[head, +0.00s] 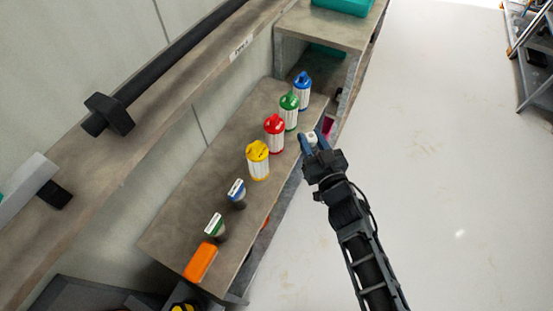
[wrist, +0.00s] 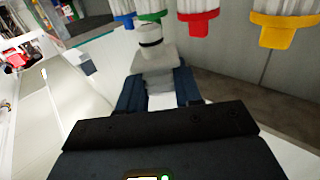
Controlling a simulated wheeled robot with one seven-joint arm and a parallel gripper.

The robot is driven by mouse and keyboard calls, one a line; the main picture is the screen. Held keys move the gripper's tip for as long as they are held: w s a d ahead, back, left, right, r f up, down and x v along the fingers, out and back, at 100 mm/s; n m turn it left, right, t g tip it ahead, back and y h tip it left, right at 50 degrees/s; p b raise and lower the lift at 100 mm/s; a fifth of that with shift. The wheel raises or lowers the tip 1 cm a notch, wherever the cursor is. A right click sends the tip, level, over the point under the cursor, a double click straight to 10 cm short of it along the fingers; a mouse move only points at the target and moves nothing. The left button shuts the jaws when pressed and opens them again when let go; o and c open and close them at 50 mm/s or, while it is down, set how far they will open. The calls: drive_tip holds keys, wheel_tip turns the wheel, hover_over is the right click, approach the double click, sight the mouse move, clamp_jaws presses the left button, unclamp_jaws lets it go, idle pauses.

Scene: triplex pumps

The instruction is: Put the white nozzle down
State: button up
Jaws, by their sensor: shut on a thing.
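My gripper (head: 311,143) is shut on the white nozzle (head: 311,134) at the right edge of the workbench (head: 175,222), near the red and green bottles. In the wrist view the nozzle (wrist: 152,55) sits between the two blue fingers (wrist: 158,90), with a dark ring near its tip. The wrist picture looks upside down, with the bottles hanging from the top. I cannot tell whether the nozzle touches any surface.
Blue (head: 302,83), green (head: 289,110), red (head: 274,134) and yellow (head: 257,160) bottles stand in a row on the bench. Two small capped items (head: 237,193) and an orange block (head: 201,262) are nearer. Bench surface left of the bottles is clear.

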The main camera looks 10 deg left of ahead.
sight(276, 145)
drive_tip(key=a+f+b, duration=0.1)
drive_tip(key=b, duration=0.1)
drive_tip(key=a+f+b, duration=0.1)
drive_tip(key=a+b, duration=0.1)
drive_tip(key=a+f+b, duration=0.1)
drive_tip(key=a+b, duration=0.1)
drive_tip(key=shift+w+a+f, duration=0.25)
drive_tip(key=shift+w+f, duration=0.1)
drive_tip(key=shift+f, duration=0.05)
drive_tip(key=shift+w+a+b, duration=0.1)
drive_tip(key=shift+a+b, duration=0.25)
drive_tip(key=shift+b, duration=0.15)
drive_tip(key=shift+w+a+f+b, duration=0.1)
drive_tip(key=shift+a+f+b, duration=0.1)
drive_tip(key=shift+a+b, duration=0.3)
drive_tip(key=shift+w+a+f+b, duration=0.1)
drive_tip(key=shift+a+f+b, duration=0.1)
drive_tip(key=shift+a+b, duration=0.3)
drive_tip(key=shift+d+f+b, duration=0.15)
drive_tip(key=shift+f+b, duration=0.5)
drive_tip(key=shift+f, duration=1.3)
drive_tip(key=shift+f, duration=0.15)
drive_tip(key=o, duration=0.6)
drive_tip(key=shift+f, duration=0.1)
drive_tip(key=shift+o, duration=0.8)
